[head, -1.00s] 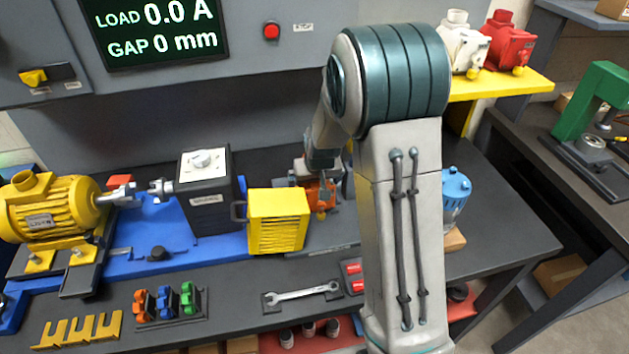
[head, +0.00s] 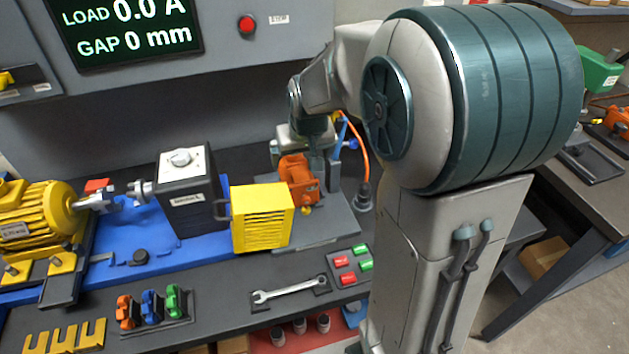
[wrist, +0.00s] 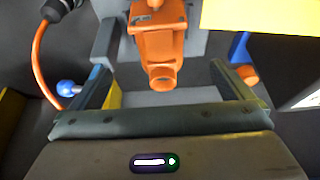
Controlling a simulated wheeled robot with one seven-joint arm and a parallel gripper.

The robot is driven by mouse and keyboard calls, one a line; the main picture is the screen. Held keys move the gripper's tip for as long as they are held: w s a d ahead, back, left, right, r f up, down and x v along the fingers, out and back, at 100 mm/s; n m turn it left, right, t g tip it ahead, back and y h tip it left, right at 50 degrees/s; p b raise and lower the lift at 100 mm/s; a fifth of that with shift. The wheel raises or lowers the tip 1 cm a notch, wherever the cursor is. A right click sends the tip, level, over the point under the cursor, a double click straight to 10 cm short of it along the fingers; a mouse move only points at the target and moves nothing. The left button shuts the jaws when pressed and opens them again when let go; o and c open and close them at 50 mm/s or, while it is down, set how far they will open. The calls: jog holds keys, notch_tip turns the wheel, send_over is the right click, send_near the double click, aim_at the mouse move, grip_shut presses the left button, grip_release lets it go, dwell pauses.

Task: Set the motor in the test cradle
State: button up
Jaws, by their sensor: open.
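An orange motor (head: 298,180) sits upright at a grey stand, which looks like the test cradle (head: 318,228), on the bench right of the yellow vented box. In the wrist view the orange motor (wrist: 158,45) shows between the fingers of my gripper (wrist: 160,80), its round orange end toward me. My gripper is open, with one finger to each side of the motor and gaps between. In the head view my gripper (head: 316,155) is just above and behind the motor, partly hidden by my arm. I cannot tell whether the motor is fully seated.
A yellow vented box (head: 262,216) stands close left of the orange motor. A black unit (head: 188,190) and a yellow motor (head: 40,215) are farther left. A wrench (head: 290,290) and buttons (head: 352,264) lie in front.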

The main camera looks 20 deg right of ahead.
jog(key=s+r+g, duration=0.1)
jog(key=s+r, duration=0.2)
jog(key=s, duration=1.9)
jog(key=shift+s+r, duration=0.15)
jog(key=shift+s, duration=0.1)
